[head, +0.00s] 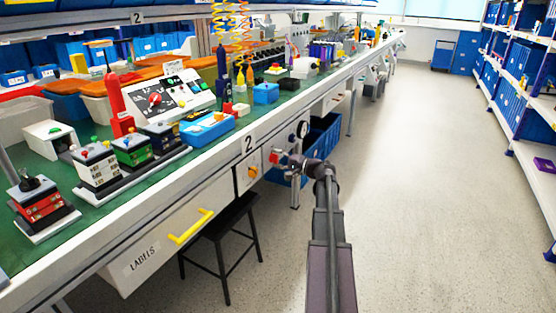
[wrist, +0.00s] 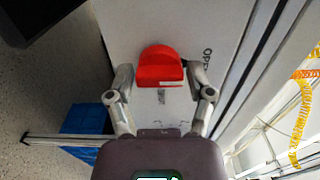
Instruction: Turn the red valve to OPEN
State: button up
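The red valve (wrist: 161,66) is a rounded red handle on a light grey panel (wrist: 125,25), in the upper middle of the wrist view. In the head view, the red valve (head: 273,158) is a small red spot on the bench front. Smaller lettering below the valve is partly hidden and hard to read. My gripper (wrist: 160,78) is open, with one finger on each side of the valve and a small gap on both sides. The gripper (head: 286,160) also shows in the head view.
A black stool (head: 222,230) and a drawer with a yellow handle (head: 190,226) are to the left. The floor on the right is clear.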

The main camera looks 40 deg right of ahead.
jog(key=shift+o, duration=0.3)
jog(key=shift+s, duration=0.1)
jog(key=v, duration=1.2)
dwell(0.8)
